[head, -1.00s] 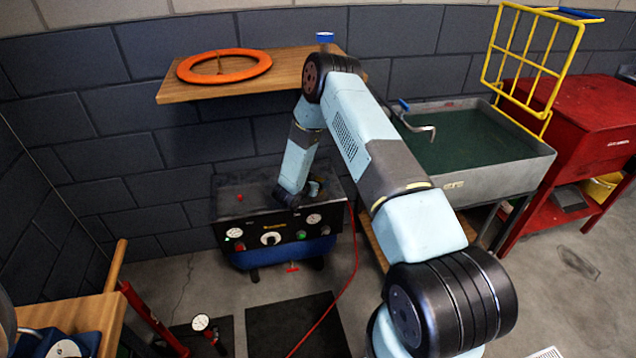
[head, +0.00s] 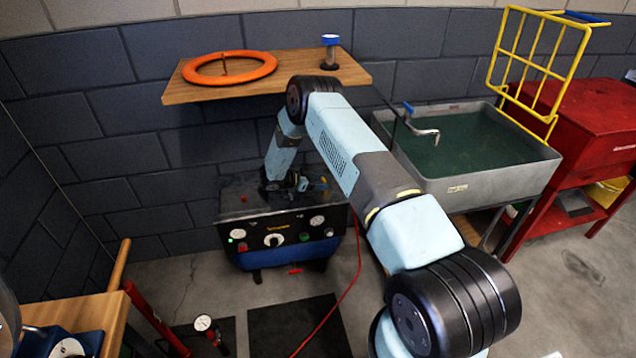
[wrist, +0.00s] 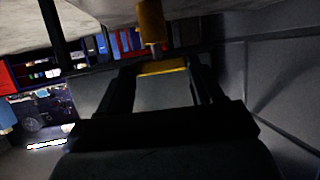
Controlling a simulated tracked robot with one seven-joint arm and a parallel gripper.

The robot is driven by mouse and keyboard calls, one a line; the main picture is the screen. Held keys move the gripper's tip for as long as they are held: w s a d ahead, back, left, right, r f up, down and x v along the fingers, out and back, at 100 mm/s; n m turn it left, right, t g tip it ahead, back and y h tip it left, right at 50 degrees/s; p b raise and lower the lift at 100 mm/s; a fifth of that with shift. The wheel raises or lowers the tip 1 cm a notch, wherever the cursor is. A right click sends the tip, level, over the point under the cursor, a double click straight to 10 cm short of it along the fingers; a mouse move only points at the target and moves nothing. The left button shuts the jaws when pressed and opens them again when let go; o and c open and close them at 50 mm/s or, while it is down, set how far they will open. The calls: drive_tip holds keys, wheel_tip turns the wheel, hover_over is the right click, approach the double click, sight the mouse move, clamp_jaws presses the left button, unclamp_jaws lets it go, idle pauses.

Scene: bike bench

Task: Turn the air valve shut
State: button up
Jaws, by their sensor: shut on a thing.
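The black compressor unit (head: 282,219) stands against the wall, with dials and knobs on its front. My gripper (head: 306,183) is low over its top, towards the right, at a small fitting with yellow and blue on it (head: 323,182). In the wrist view a brass-coloured stem (wrist: 151,22) with a yellow piece (wrist: 162,67) below it shows at the fingertips. My gripper (wrist: 163,72) is shut on this yellow piece, which looks like the air valve's handle. The head view is too small to tell how far the valve is turned.
A wooden shelf (head: 190,92) above holds an orange ring (head: 228,67) and a blue-topped item (head: 330,50). A grey sink (head: 472,187) with a tap is to the right. A red hose (head: 347,290) runs down to the floor. A wooden bench (head: 92,310) is at lower left.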

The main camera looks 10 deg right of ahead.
drive_tip(key=shift+d+f, duration=0.1)
drive_tip(key=shift+d, duration=0.05)
drive_tip(key=o, duration=1.1)
drive_tip(key=shift+c, duration=0.2)
drive_tip(key=v, duration=1.4)
drive_tip(key=shift+s+f, duration=0.1)
